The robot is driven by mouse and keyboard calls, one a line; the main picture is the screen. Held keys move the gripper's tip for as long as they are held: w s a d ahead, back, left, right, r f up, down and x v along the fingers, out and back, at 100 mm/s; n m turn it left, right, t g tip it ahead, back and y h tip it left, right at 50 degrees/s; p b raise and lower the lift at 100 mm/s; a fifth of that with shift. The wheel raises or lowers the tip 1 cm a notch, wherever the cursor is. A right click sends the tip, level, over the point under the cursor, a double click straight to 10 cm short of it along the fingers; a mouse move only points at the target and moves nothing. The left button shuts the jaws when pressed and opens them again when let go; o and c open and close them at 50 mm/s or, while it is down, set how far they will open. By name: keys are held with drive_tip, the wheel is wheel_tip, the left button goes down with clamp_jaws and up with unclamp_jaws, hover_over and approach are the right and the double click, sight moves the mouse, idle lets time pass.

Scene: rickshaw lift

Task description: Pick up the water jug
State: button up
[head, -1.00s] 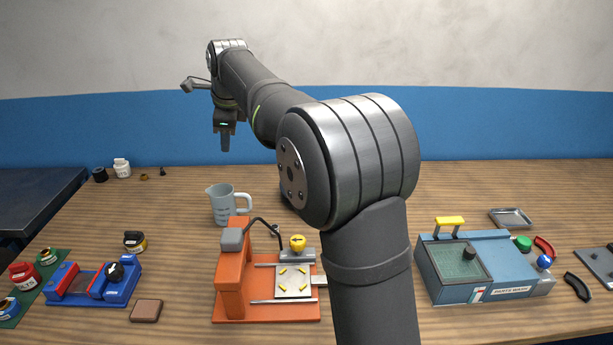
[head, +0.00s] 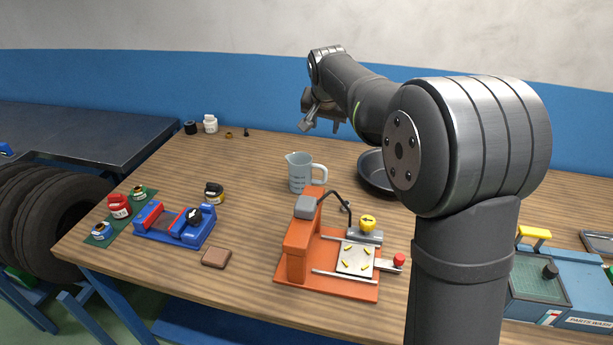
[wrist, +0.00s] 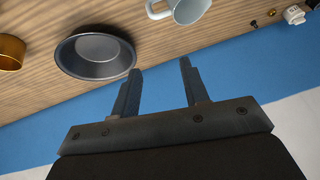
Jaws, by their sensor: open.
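The water jug (head: 300,172) is a pale grey-blue measuring jug with a spout on the left and a handle on the right. It stands upright on the wooden bench, left of a dark pan. In the wrist view the jug (wrist: 186,8) is cut off by the top edge. My gripper (wrist: 160,66) is open, with nothing between its two fingers. In the head view my gripper (head: 325,115) is raised above and beyond the jug, slightly to its right, and is not touching it.
The dark pan (head: 374,172) sits right of the jug, partly behind my arm. An orange fixture (head: 297,252) with a bent black arm stands in front of the jug. A blue fixture (head: 175,225) and a brown block (head: 216,257) are front left.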

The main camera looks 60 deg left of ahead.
drive_tip(key=f+n, duration=0.2)
drive_tip(key=n, duration=0.3)
drive_tip(key=n+t+y, duration=0.2)
drive_tip(key=n, duration=3.2)
approach(325, 173)
drive_tip(key=x, duration=0.4)
drive_tip(key=shift+w+a, duration=0.15)
drive_tip(key=shift+w, duration=0.05)
drive_tip(key=x, duration=0.4)
drive_tip(key=shift+f, duration=0.2)
drive_tip(key=shift+w+a+f, duration=0.25)
drive_tip(key=shift+a+f, duration=0.05)
drive_tip(key=shift+f, duration=0.1)
